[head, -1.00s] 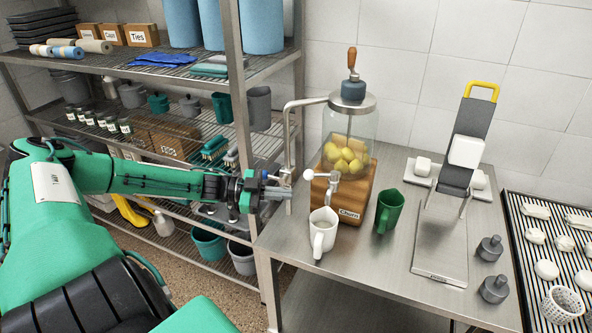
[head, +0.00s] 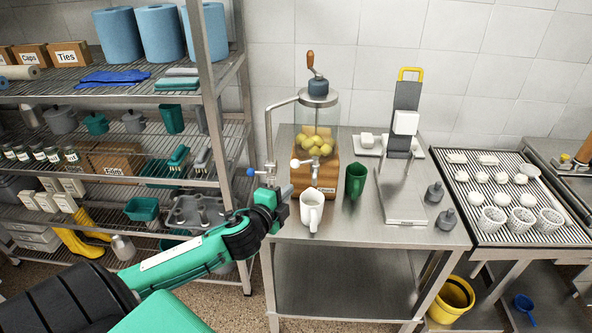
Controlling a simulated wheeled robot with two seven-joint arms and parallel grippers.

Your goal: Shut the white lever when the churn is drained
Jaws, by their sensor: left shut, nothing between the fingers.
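The churn is a glass jar (head: 318,115) with a crank on top and a wooden base (head: 322,176). Yellow lumps (head: 315,146) lie in the jar; I see no clear liquid level around them. The white lever (head: 295,163) has a round knob and sits on the tap at the front left of the base. A white jug (head: 311,210) stands upright below the tap; its inside is too small to read. My left gripper (head: 284,191) is shut and empty, left of the churn base and a little below the white lever, apart from it. My right gripper is out of view.
A green jug (head: 355,180) stands right of the churn, then a press-like stand (head: 404,135). A shelf post (head: 207,90) rises at the left. The table front (head: 380,238) is clear.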

